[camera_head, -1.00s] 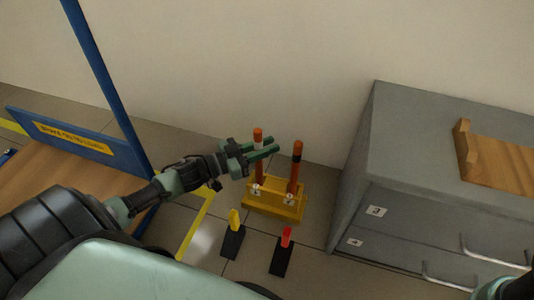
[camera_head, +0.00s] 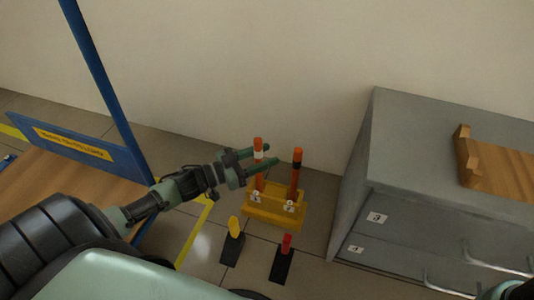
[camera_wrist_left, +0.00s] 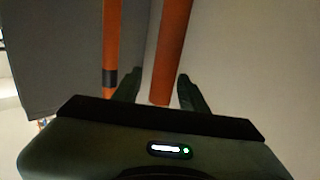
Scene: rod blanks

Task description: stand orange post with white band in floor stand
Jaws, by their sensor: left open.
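The orange post with a white band (camera_head: 259,145) stands upright at the left place of the yellow floor stand (camera_head: 270,219). My left gripper (camera_head: 273,154) is open, with its fingers on either side of that post's upper part. In the left wrist view the post (camera_wrist_left: 171,55) shows between the two spread fingers (camera_wrist_left: 158,92), with a gap on each side. Its white band cannot be made out there. Its lower end is partly hidden by the stand's front. My right gripper is not seen; only a bit of my right arm shows at the lower right corner.
A second orange post with a black band (camera_head: 297,165) stands at the stand's right, close to my fingers. Yellow-topped (camera_head: 235,227) and red-topped (camera_head: 286,243) pieces are in front. A grey drawer cabinet (camera_head: 410,150) stands right, and a blue-framed wooden surface (camera_head: 40,190) left.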

